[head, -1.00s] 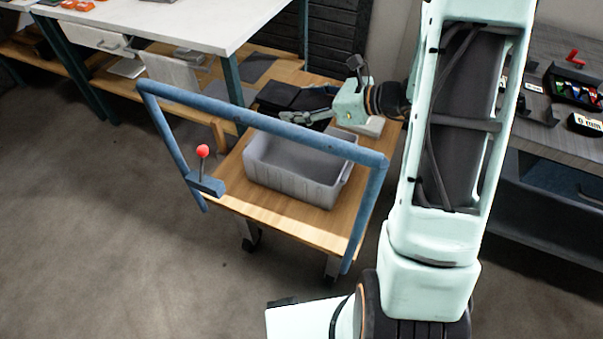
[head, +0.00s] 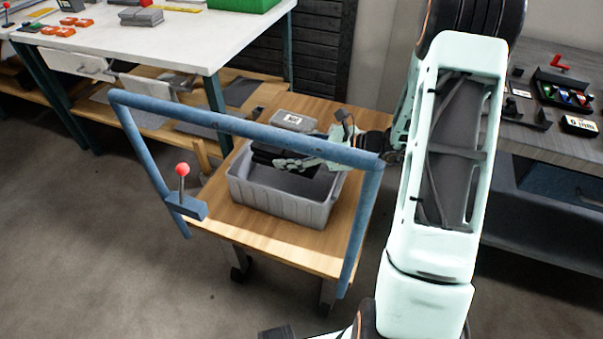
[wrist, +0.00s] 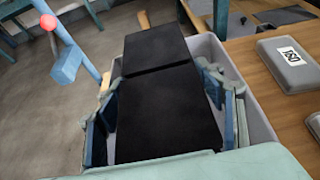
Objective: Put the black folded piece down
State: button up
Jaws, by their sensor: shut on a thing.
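The black folded piece (wrist: 165,110) fills the middle of the wrist view, with a crease across it. My gripper (wrist: 160,112) is shut on it, with a blue finger pad on each side. In the head view my gripper (head: 290,163) and the black piece (head: 268,156) are over the grey bin (head: 290,207), at its far side. The bin stands on the wooden cart top. The bin's rim also shows in the wrist view (wrist: 252,112). Part of the piece is hidden behind the cart's blue handle bar and my gripper. I cannot tell whether it touches the bin.
A grey case with a white label (head: 293,121) lies on the cart (head: 235,235) behind the bin. The cart's blue handle frame (head: 230,124) crosses in front, with a red-knobbed lever (head: 183,171). A white table (head: 180,40) stands at the back left and a grey bench (head: 540,140) at the right.

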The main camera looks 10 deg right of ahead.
jog(key=d+f, duration=0.1)
jog(key=s+d+f, duration=0.1)
jog(key=f, duration=0.1)
jog(key=shift+d+b, duration=0.1)
jog(key=shift+b, duration=0.2)
jog(key=shift+s+d+f+b, duration=0.15)
jog(key=shift+f+b, duration=0.35)
jog(key=shift+f, duration=1.2)
jog(key=shift+f, duration=0.1)
jog(key=shift+f+b, duration=0.55)
jog(key=o, duration=1.3)
